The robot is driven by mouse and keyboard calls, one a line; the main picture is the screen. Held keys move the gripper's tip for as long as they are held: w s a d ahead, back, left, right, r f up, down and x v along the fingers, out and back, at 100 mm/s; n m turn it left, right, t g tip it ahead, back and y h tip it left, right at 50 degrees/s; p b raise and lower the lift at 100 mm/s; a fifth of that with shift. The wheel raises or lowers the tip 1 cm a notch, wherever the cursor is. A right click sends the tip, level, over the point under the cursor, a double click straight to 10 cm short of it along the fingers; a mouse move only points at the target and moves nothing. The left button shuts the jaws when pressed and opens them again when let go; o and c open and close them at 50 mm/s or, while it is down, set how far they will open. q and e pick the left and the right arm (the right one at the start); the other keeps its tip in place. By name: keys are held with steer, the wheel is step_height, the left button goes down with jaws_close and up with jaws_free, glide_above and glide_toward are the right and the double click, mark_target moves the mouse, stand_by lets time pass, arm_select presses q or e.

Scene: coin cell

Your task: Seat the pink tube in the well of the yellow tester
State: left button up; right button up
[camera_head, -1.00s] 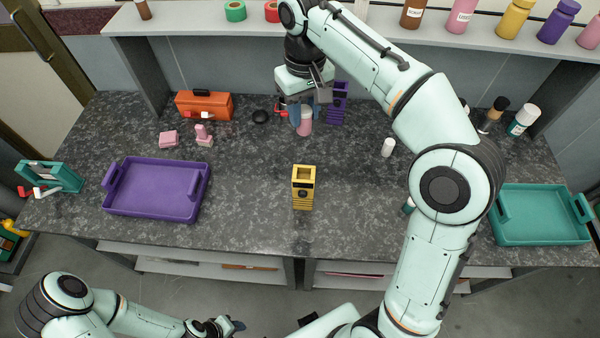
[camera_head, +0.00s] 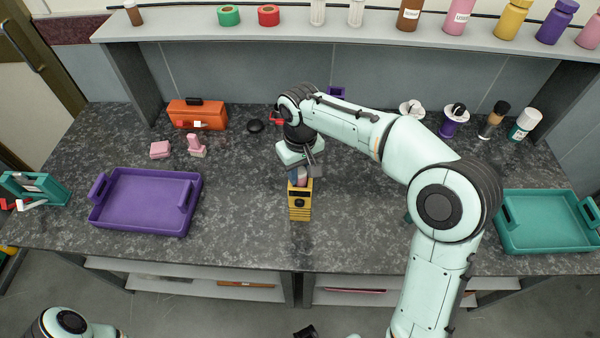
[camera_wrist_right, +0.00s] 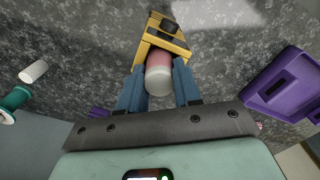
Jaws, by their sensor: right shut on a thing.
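The yellow tester (camera_head: 300,208) stands upright on the dark counter near the middle. My right gripper (camera_head: 300,176) is above it, shut on the pink tube (camera_head: 302,183). In the right wrist view the tube (camera_wrist_right: 159,62) shows its pale end toward the camera, between the two blue fingers of the gripper (camera_wrist_right: 158,82). Its pink far end overlaps the top opening of the tester (camera_wrist_right: 168,28). The frames do not show how far the tube is inside the well.
A purple tray (camera_head: 146,222) lies to the left, a teal tray (camera_head: 548,237) to the right. An orange toolbox (camera_head: 197,115) and pink pieces (camera_head: 160,150) are at back left. Bottles stand at back right. The counter around the tester is clear.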

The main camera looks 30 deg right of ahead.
mark_target(300, 170)
steer(key=shift+f, duration=0.25)
steer(key=shift+f, duration=0.3)
steer(key=shift+s+f+b, duration=0.25)
steer(key=shift+f+b, duration=0.05)
steer(key=shift+f, duration=0.2)
steer(key=o, duration=1)
steer(key=shift+o, duration=0.2)
steer(key=shift+r, duration=0.45)
arm_select(q)
steer(key=r+p, duration=0.1)
steer(key=w+r+p, duration=0.1)
steer(key=p, duration=0.1)
steer(key=shift+w+r, duration=0.25)
steer(key=shift+r, duration=0.15)
arm_select(e)
step_height(300, 170, up, 13)
steer(key=shift+w+f, duration=0.15)
steer(key=shift+w, duration=0.05)
